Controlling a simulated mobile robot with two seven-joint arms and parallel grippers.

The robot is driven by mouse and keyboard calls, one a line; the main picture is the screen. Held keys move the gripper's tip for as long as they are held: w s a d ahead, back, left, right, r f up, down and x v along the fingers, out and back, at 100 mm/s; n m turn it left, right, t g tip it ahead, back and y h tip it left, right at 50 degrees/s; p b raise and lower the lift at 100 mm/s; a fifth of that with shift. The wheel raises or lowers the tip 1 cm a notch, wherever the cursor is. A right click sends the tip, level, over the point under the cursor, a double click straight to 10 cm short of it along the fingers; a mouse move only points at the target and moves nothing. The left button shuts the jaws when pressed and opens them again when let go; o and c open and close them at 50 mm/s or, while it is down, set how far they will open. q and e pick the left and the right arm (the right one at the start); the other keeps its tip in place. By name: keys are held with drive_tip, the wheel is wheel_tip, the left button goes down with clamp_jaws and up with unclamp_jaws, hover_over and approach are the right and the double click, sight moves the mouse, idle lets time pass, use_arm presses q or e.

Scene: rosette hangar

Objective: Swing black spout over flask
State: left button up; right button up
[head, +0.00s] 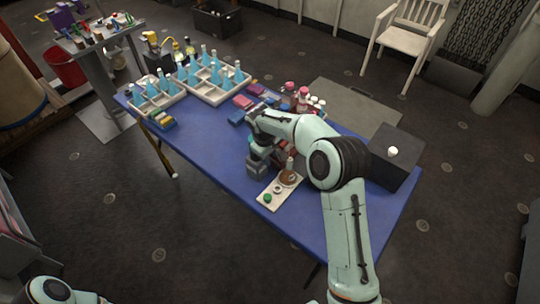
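Several blue conical flasks (215,70) with pale stoppers stand in white divided trays (226,97) at the far left of the blue table. My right gripper (258,167) points down near the table's middle, just left of a small pale board (272,198). Its fingers are small and partly hidden, so I cannot tell whether it is open or shut or touching anything. The board carries a green knob (267,198), a brown round part (289,178) and a small pale upright piece. I cannot make out the black spout clearly. My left gripper is out of view.
A black box (396,157) with a white knob stands at the table's right end. Red-capped bottles (290,88) and coloured blocks (243,102) lie behind my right arm. The table's front left is bare. A white chair (410,30) stands behind.

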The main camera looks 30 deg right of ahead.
clamp_jaws()
idle(1.4)
